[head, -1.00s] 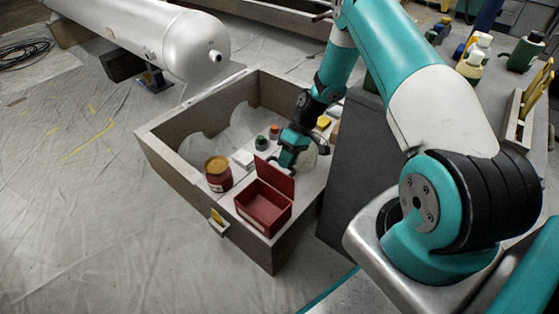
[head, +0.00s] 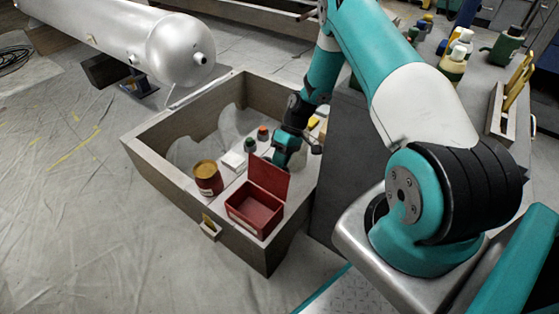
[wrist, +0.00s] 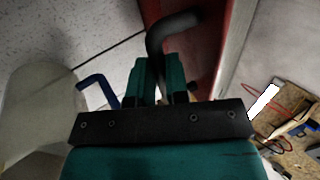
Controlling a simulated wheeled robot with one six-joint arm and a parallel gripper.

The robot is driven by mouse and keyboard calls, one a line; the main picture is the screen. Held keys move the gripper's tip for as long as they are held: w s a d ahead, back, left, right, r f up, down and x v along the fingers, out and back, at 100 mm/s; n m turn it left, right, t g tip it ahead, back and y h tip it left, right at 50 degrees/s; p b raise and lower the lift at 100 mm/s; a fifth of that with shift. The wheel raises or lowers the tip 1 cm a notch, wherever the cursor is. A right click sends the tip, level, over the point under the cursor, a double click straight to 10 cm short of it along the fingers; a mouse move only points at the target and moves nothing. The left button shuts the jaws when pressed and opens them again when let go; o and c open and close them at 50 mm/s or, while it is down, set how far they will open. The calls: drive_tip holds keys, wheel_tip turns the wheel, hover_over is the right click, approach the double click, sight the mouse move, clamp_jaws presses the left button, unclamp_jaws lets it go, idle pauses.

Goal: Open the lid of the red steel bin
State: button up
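The red steel bin (head: 252,217) stands at the near corner of a wooden crate, with its inside showing. Its red lid (head: 269,180) is up, roughly upright along the bin's far edge. My gripper (head: 281,160) is just behind the lid, which partly hides its fingers. In the wrist view a red surface, likely the lid (wrist: 213,45), runs along the right of the fingers. My teal gripper fingers (wrist: 158,80) are close together on a dark bent handle (wrist: 168,32), whose end passes between them.
The wooden crate (head: 160,167) also holds a red jar with a yellow-brown lid (head: 208,178), a white block (head: 233,160) and small capped bottles (head: 262,133). A grey cabinet (head: 355,165) stands close on the right. A white tank (head: 170,45) lies behind. The sheeted floor at left is open.

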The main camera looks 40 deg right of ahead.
drive_tip(key=o, duration=0.4)
drive_tip(key=shift+s, duration=0.1)
drive_tip(key=shift+r, duration=0.1)
wheel_tip(320, 180, up, 20)
drive_tip(key=p, duration=0.4)
drive_tip(key=shift+p, duration=0.35)
drive_tip(key=w+d+f+h+p, duration=0.1)
drive_tip(key=w+d+f+h, duration=0.1)
drive_tip(key=w+d+f, duration=0.4)
drive_tip(key=s+b+x, duration=0.1)
drive_tip(key=b+x, duration=0.1)
drive_tip(key=x, duration=1.3)
drive_tip(key=shift+t+b, duration=0.3)
